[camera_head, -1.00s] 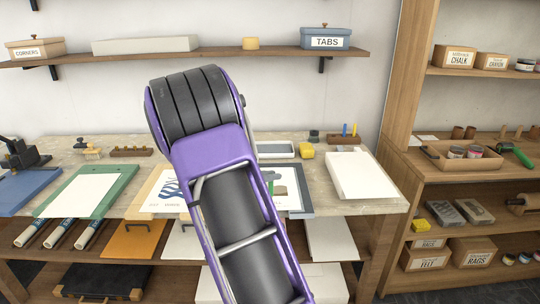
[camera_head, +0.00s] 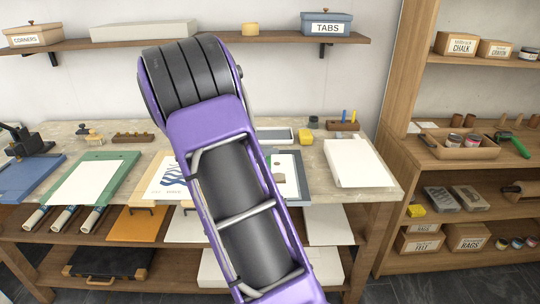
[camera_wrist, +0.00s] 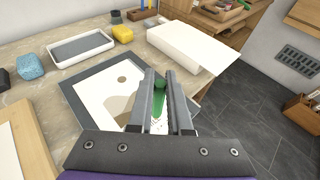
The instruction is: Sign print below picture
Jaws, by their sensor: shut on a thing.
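The print (camera_wrist: 112,95) lies on the bench in a dark grey mat (camera_wrist: 82,92). It shows a brown dot and a tan shape; its right part is hidden behind my fingers. In the head view only the right part of the print (camera_head: 284,172) shows beside my arm. My gripper (camera_wrist: 160,102) is over the print's right side in the wrist view, its two fingers shut on a green pencil-like thing (camera_wrist: 159,104). The lower end of this thing is hard to make out, so I cannot tell whether it touches the paper. My gripper is hidden by my arm in the head view.
A white stack (camera_head: 358,163) lies right of the print, near the bench's right end. Behind are a grey-topped tray (camera_wrist: 82,47), a yellow block (camera_wrist: 122,34) and a blue sponge-like block (camera_wrist: 30,66). A blue-figured sheet (camera_head: 172,178) lies left of my arm. A wooden shelf unit stands at right.

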